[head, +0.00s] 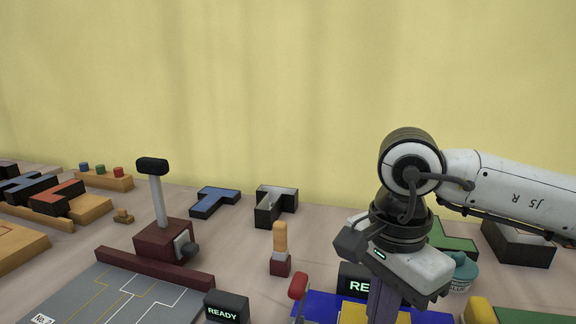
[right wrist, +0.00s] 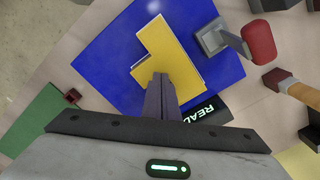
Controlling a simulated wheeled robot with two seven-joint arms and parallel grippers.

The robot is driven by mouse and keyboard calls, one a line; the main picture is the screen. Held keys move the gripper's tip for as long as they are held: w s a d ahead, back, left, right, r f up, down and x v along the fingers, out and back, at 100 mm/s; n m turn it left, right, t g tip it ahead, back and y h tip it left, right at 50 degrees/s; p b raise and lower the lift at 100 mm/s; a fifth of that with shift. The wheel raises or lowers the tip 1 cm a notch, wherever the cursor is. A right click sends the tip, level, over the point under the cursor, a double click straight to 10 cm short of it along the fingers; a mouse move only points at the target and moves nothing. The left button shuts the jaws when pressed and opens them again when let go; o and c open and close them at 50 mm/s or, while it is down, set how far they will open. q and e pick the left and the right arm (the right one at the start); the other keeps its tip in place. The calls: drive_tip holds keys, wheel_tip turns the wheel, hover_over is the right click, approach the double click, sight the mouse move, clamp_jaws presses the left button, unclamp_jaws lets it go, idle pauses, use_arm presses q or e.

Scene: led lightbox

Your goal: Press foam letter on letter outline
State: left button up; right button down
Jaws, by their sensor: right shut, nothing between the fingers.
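A yellow foam letter (right wrist: 172,52) with a blocky, angular shape lies on a blue panel (right wrist: 107,62). A thin pale strip shows along one edge of the letter, and I cannot tell how well it matches an outline. My right gripper (right wrist: 160,78) is shut and empty, its fingertips over or against the letter's lower part; contact is unclear. In the head view, the right gripper (head: 384,305) points down over the blue panel (head: 323,308) and hides part of the yellow letter (head: 358,314). My left gripper is not in view.
A red-knobbed lever (right wrist: 258,40) and a READY display (right wrist: 200,112) stand beside the panel. A wood-handled stamp (head: 280,242), a blue T (head: 214,201), a dark T block (head: 276,205) and a glue pot (head: 462,272) are nearby. A grey outlined board (head: 105,295) lies left.

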drive_tip(key=shift+f, duration=0.2)
drive_tip(key=shift+f+b, duration=0.45)
drive_tip(key=shift+b, duration=0.1)
idle(0.6)
drive_tip(key=shift+r+p, duration=0.85)
drive_tip(key=shift+r, duration=0.75)
wheel_tip(320, 180, up, 4)
drive_tip(key=shift+f+p, duration=0.1)
drive_tip(key=shift+p, duration=1.1)
